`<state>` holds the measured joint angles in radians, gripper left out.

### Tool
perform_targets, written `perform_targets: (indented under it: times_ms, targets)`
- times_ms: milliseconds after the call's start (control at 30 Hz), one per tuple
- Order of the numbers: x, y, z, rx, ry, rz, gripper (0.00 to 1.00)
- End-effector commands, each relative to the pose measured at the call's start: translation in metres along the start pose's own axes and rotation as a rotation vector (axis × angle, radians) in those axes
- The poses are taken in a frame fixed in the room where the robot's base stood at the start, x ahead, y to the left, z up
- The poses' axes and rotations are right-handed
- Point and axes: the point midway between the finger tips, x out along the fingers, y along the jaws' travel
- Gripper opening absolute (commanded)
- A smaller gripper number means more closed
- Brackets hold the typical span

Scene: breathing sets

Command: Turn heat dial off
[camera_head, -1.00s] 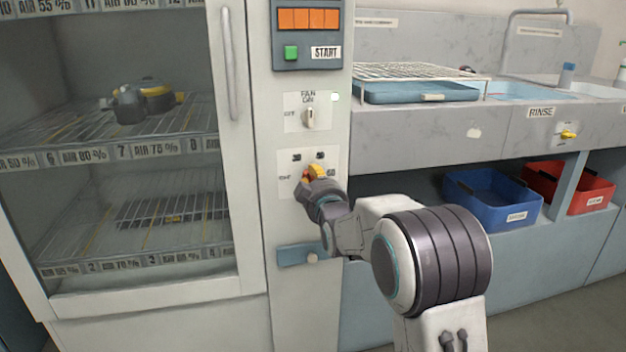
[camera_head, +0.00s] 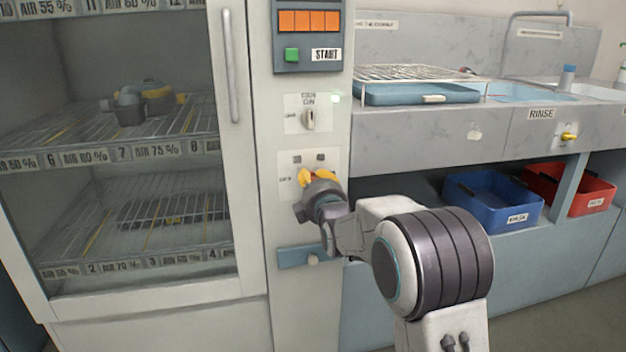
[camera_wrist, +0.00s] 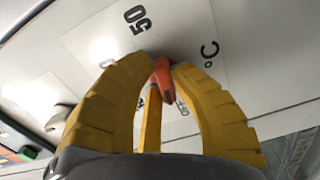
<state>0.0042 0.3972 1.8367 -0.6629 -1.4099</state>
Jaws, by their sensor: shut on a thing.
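The heat dial is an orange-red knob on a white plate marked "50" and "°C"; in the wrist view the dial (camera_wrist: 162,80) sits between the yellow fingers of my gripper (camera_wrist: 165,75). The fingers are closed around it and its pointed end faces down toward the camera. In the head view my gripper (camera_head: 318,178) reaches the white dial plate (camera_head: 290,163) on the cabinet's control column, and its yellow fingers cover the dial. Most of the scale is hidden by the fingers.
Above the dial are the fan switch (camera_head: 310,119) and the green start button (camera_head: 292,54). Below is a blue-grey latch plate (camera_head: 300,256). The glass-door drying cabinet (camera_head: 232,70) stands at left. A sink counter (camera_head: 430,133) with blue (camera_head: 492,197) and red bins (camera_head: 570,188) is at right.

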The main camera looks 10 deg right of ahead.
Motion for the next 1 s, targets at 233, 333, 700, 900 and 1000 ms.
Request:
perform_targets:
  times_ms: [233,333,700,900,1000]
  targets:
    - [0.0002,0.0022,-0.0035,-0.118,0.006,0.005,0.0]
    - [0.0002,0.0022,-0.0037,-0.146,0.006,0.005,0.0]
    - [0.0002,0.0021,-0.0037,-0.178,0.006,0.005,0.0]
    - [0.0003,0.002,-0.0037,-0.177,0.006,0.005,0.0]
    - [0.0003,0.0019,-0.0036,-0.177,0.006,0.005,0.26]
